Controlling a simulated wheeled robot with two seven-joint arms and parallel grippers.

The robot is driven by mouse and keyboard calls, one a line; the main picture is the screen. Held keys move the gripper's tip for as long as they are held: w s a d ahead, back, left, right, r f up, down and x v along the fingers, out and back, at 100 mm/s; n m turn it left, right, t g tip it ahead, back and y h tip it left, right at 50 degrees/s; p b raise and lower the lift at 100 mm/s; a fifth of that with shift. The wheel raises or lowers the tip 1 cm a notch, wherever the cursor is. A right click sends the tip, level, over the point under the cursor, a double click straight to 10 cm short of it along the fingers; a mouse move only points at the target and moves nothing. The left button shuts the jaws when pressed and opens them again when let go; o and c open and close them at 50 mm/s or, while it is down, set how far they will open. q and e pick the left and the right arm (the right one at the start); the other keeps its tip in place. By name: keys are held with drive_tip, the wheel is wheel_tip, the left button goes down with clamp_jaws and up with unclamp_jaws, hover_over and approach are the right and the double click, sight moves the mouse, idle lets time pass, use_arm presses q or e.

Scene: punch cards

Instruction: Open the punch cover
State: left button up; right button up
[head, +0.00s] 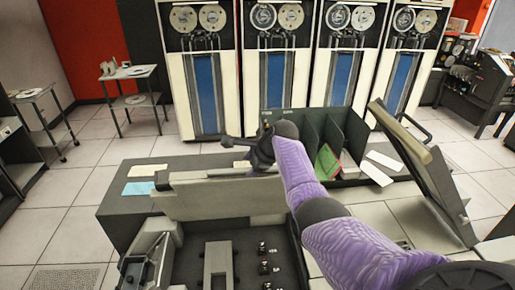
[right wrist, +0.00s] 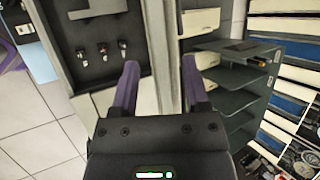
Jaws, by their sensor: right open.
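The punch machine (head: 215,205) is a grey desk-like unit in the middle of the head view. A dark recess with small levers (head: 264,266) is open at its front; the levers also show in the right wrist view (right wrist: 103,52). A grey panel (head: 428,172) with a tan bar stands raised and tilted at the right; it looks like the cover, but I cannot be sure. My right gripper (head: 235,150) is above the machine's back edge, away from that panel. Its purple fingers (right wrist: 160,88) are open around or above a pale strip; contact is unclear. My left gripper is out of view.
A dark green divided rack (head: 335,140) with cards stands behind the machine, close to my right arm. Tall tape cabinets (head: 288,80) line the back. A small side table (head: 128,75) stands at the back left.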

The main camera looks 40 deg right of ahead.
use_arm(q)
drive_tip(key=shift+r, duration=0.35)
use_arm(e)
drive_tip(key=v, duration=0.5)
drive_tip(key=shift+s, duration=0.1)
